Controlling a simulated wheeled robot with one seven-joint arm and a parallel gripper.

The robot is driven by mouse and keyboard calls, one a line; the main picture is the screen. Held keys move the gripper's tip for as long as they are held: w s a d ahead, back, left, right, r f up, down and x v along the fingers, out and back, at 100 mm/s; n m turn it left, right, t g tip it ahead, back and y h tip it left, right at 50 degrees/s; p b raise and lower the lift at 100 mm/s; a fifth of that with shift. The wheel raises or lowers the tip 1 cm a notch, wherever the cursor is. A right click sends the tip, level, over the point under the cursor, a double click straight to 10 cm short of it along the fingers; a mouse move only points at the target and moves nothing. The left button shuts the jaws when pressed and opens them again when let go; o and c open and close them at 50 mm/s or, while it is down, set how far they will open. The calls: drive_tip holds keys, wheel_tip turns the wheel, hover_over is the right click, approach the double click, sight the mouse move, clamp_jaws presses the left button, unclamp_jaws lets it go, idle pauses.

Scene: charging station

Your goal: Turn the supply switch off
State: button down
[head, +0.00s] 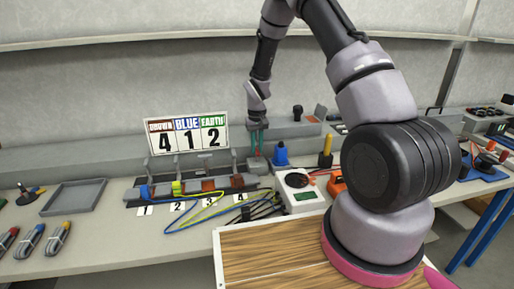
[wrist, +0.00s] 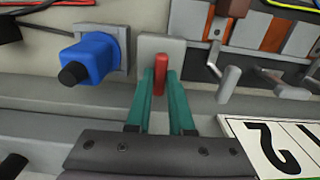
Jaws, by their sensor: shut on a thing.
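The supply switch is a grey box (wrist: 161,45) with a red lever (wrist: 160,76) in the wrist view. In the head view, its grey box (head: 257,166) stands on the bench right of the terminal row, with the lever mostly hidden by my fingers. My gripper (wrist: 160,84) has teal fingers on either side of the red lever, shut on it. In the head view, my gripper (head: 259,146) reaches down from above to the switch. I cannot tell which lever position means off.
A blue connector (wrist: 88,61) with a black end sits close beside the switch; it also shows in the head view (head: 280,154). A number sign (head: 187,134) reading 4 1 2 stands to the left. Clamp levers (head: 193,187) and coloured wires (head: 205,214) lie in front.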

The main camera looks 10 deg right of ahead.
drive_tip(key=c, duration=0.8)
unclamp_jaws()
drive_tip(key=shift+r, duration=0.1)
wheel_tip(320, 180, up, 11)
wheel_tip(320, 180, up, 11)
drive_tip(key=m+t, duration=0.1)
drive_tip(key=t, duration=0.1)
hover_over(257, 150)
drive_tip(key=s+d, duration=0.2)
drive_tip(key=s, duration=0.2)
drive_tip(key=s+d+r+m+t+y, duration=0.1)
drive_tip(key=s+d+r, duration=0.1)
drive_tip(key=s+r, duration=0.6)
drive_tip(key=s+r+m+t, duration=0.1)
drive_tip(key=s+r+t, duration=0.1)
drive_tip(key=s+r, duration=0.3)
drive_tip(key=s+d+r+m+t+y, duration=0.1)
drive_tip(key=s+r, duration=0.4)
drive_tip(key=s, duration=0.8)
drive_tip(key=shift+d+r+t, duration=0.25)
drive_tip(key=shift+d+t, duration=0.05)
drive_tip(key=shift+t, duration=0.3)
